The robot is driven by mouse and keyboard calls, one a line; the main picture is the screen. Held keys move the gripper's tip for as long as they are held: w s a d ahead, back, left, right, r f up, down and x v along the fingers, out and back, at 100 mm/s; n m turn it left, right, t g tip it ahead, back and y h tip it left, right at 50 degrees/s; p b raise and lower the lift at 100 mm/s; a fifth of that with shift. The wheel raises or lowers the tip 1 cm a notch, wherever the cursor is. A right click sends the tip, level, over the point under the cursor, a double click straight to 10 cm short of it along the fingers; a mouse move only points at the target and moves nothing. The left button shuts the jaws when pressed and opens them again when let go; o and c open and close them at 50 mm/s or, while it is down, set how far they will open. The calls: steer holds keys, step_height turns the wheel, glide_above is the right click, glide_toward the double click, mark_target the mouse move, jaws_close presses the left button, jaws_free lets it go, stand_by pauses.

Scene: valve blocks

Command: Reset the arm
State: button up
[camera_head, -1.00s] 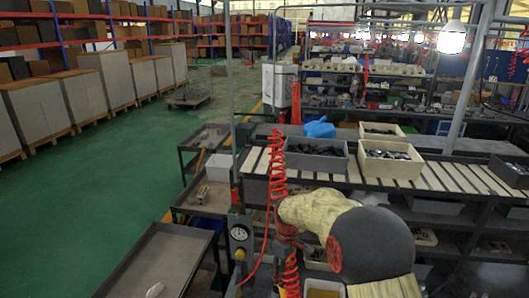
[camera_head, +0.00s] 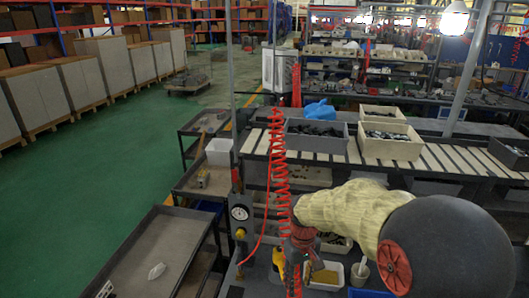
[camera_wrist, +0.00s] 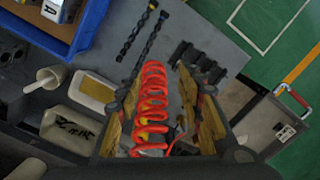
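My gripper (camera_wrist: 163,112) shows in the wrist view with its two dark, gold-padded fingers spread apart. The coiled red hose (camera_wrist: 152,108) runs through the space between them; I cannot tell its depth, and no grip on it shows. In the head view my gripper (camera_head: 291,268) hangs at the lower middle, partly hidden by the red hose (camera_head: 281,170). My arm, in a cream sleeve with a dark grey elbow, reaches in from the lower right above the workbench.
An air gauge (camera_head: 239,212) stands on a post left of my gripper. A white tray (camera_head: 325,274) and a white cup (camera_head: 360,272) are close to its right. Grey and cream bins stand on the slatted rack behind. Open green floor (camera_head: 110,180) lies left.

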steer(key=s+d+r+m+t+b, duration=0.1)
steer(key=s+d+t+b, duration=0.1)
steer(key=s, duration=0.5)
steer(key=s+d+r+m+t+b, duration=0.2)
steer(key=s+d+b, duration=0.2)
steer(key=s+b, duration=0.2)
steer(key=s+d+r+m+t+b, duration=0.1)
steer(key=s+d+r+t+b, duration=0.1)
steer(key=s+b, duration=0.3)
steer(key=s, duration=0.4)
steer(key=shift+s+d+r+m, duration=0.15)
steer(key=shift+d+r+m, duration=0.05)
steer(key=shift+d+m, duration=0.2)
